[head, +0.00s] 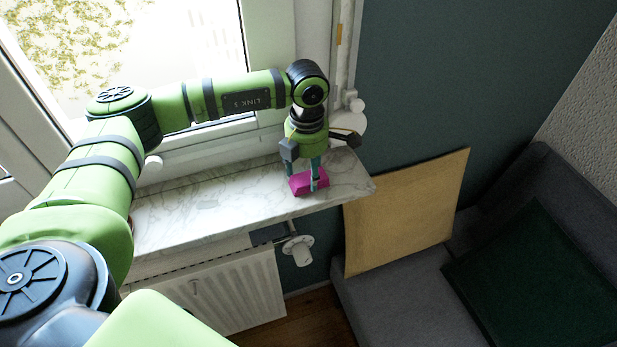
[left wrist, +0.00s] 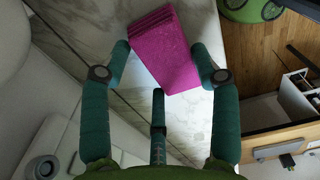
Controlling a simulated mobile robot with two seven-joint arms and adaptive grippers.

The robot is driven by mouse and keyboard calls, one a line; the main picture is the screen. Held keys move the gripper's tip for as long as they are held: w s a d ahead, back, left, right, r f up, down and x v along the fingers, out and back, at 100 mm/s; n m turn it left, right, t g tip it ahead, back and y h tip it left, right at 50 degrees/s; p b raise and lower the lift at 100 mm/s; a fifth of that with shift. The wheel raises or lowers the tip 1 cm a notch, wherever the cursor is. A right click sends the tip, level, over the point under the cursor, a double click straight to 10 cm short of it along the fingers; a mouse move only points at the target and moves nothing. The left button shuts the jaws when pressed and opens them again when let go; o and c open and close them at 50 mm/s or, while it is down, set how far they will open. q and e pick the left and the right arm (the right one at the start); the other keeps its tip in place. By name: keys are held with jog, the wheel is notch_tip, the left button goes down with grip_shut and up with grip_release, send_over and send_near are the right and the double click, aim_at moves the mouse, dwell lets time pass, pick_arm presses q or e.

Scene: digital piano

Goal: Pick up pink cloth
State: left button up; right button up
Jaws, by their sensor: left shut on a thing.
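The pink cloth (head: 303,185) is a folded, block-like bundle at the right end of the marble windowsill (head: 205,212). My left gripper (head: 309,177) points down over it and is shut on it. I cannot tell whether the cloth is lifted clear of the sill. My right gripper is not in view.
A window frame (head: 268,40) stands behind the sill, and a white radiator (head: 225,290) is below it. A tan board (head: 405,212) leans beside the sill's right end. A grey sofa (head: 400,300) with a dark green cushion (head: 535,275) is at the right. The sill's middle is clear.

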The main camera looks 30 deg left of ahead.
aim_at(308, 173)
pick_arm(q)
jog(key=shift+r+b, duration=0.45)
jog(key=shift+r, duration=0.1)
notch_tip(308, 173, up, 3)
jog(key=shift+f+b, duration=0.1)
jog(key=shift+b, duration=0.65)
jog(key=s+d+r+b, duration=0.3)
jog(key=s+d+r, duration=0.2)
jog(key=d, duration=0.5)
notch_tip(308, 173, up, 2)
jog(key=shift+s+d, duration=0.2)
